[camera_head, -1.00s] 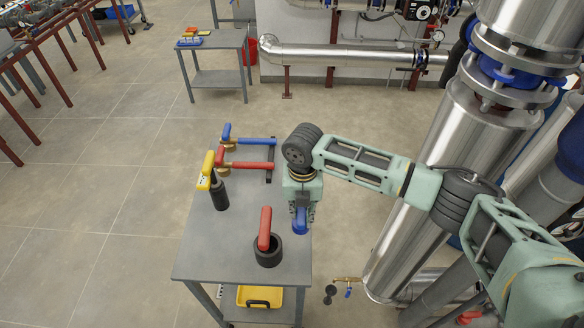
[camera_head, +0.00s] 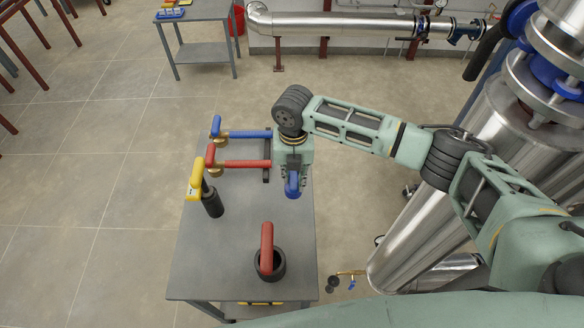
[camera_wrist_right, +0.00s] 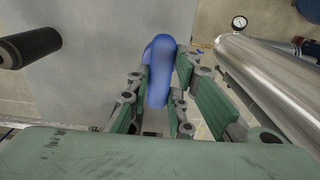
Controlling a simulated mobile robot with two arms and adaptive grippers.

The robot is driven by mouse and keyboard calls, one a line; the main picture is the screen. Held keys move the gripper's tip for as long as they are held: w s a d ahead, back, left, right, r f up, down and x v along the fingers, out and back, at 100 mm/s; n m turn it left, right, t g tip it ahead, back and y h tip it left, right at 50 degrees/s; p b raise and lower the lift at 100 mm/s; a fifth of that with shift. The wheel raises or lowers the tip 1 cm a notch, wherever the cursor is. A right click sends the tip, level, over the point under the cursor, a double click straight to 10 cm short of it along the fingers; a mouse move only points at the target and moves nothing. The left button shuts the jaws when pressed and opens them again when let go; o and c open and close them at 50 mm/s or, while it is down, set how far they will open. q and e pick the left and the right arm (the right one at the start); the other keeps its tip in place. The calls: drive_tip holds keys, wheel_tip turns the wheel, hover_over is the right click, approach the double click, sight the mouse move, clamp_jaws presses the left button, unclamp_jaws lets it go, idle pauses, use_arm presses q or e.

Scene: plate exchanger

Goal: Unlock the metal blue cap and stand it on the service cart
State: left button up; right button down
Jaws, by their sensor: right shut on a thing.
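My right gripper (camera_head: 293,180) is shut on the blue cap (camera_head: 292,184), a rounded blue piece with a bent shape. In the right wrist view, the blue cap (camera_wrist_right: 161,72) shows between the green fingers of the right gripper (camera_wrist_right: 160,95). It is over the right side of the grey service cart (camera_head: 200,275), near the right edge of the top. The gripper hides part of it, and I cannot tell whether it touches the cart top. My left gripper is not in view.
A red handle in a black cup (camera_head: 267,262) stands at the cart's front. A yellow-headed black tool (camera_head: 212,202) stands at left. A red-handled tool (camera_head: 245,163) and a blue-handled tool (camera_head: 245,134) lie behind. A large steel pipe (camera_head: 445,200) rises at right.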

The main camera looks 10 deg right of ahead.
drive_tip(key=shift+s+f+b, duration=0.55)
drive_tip(key=shift+f+b, duration=0.1)
drive_tip(key=shift+b, duration=0.05)
wheel_tip(320, 180, down, 2)
drive_tip(key=shift+w+f+b, duration=0.1)
drive_tip(key=shift+f+b, duration=0.05)
drive_tip(key=shift+b, duration=0.8)
drive_tip(key=shift+w+f+b, duration=0.25)
drive_tip(key=shift+f+b, duration=0.6)
drive_tip(key=shift+f, duration=0.15)
drive_tip(key=shift+s+f+b, duration=0.15)
drive_tip(key=shift+f+b, duration=0.15)
drive_tip(key=shift+b, duration=0.05)
drive_tip(key=shift+f, duration=0.1)
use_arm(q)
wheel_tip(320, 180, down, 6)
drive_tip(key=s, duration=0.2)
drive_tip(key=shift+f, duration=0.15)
use_arm(e)
drive_tip(key=shift+f, duration=0.3)
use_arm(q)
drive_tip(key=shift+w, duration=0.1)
use_arm(e)
drive_tip(key=shift+f, duration=0.2)
drive_tip(key=shift+f+b, duration=0.35)
drive_tip(key=shift+f, duration=0.15)
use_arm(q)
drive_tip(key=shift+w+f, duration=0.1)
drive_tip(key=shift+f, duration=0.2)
